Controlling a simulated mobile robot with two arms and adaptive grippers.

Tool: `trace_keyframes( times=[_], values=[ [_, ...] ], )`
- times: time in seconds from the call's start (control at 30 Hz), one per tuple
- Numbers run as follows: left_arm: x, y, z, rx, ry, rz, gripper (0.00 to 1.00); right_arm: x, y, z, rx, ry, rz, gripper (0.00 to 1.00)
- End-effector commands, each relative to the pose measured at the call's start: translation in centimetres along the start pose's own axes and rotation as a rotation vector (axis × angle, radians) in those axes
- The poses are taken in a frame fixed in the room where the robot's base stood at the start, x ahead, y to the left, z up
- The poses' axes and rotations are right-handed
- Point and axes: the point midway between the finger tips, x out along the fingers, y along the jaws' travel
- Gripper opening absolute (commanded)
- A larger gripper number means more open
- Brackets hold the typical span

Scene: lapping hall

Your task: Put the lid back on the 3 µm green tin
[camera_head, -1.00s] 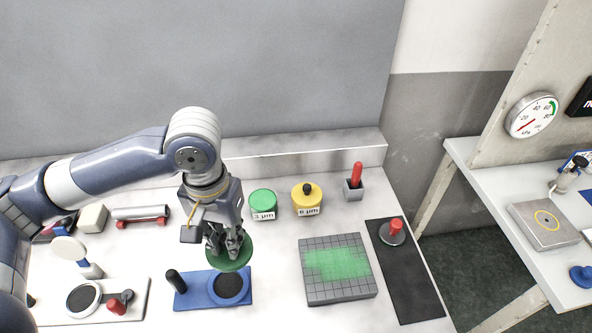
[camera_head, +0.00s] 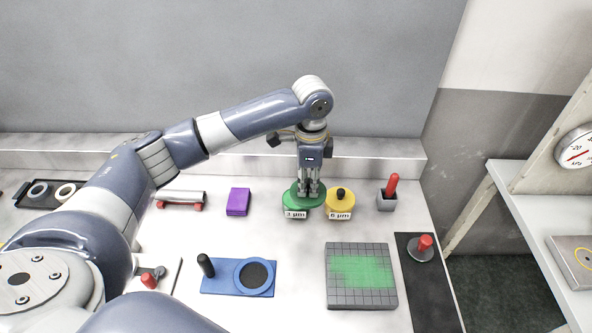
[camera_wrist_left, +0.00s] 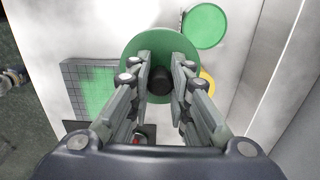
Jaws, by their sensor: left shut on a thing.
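My left gripper (camera_head: 309,189) is shut on the black knob of a dark green lid (camera_head: 318,200) and holds it level. The 3 µm green tin (camera_head: 295,214) is mostly hidden behind the lid in the head view; its white label shows. In the left wrist view the lid (camera_wrist_left: 133,60) lies below the fingers, and the tin's bright green top (camera_wrist_left: 205,25) shows beyond its edge, off to the upper right. The lid appears above tin height and not centred over the tin. My right gripper is not in view.
The yellow 6 µm tin (camera_head: 340,206) with a black knob stands close to the right of the green tin. A grey holder with a red handle (camera_head: 388,197) is further right. A purple box (camera_head: 238,202) is at left. A gridded plate (camera_head: 362,290) and blue fixture (camera_head: 225,283) lie in front.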

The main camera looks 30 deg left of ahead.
Motion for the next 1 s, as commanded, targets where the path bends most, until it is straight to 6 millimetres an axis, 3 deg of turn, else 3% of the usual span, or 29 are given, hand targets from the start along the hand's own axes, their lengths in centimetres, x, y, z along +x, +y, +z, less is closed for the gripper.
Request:
trace_keyframes(
  times=[0.5, 0.7, 1.0],
  values=[
    [3.8, -6.6, 2.4, 0.61, -0.001, 0.001, 0.0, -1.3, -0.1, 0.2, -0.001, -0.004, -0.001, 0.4],
    [4.8, -7.7, 3.2, 0.753, -0.002, -0.001, 0.0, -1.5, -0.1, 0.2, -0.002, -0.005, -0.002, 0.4],
    [5.7, -8.0, 3.5, 0.795, -0.002, -0.003, 0.0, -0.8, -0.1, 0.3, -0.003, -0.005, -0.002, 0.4]
  ],
)
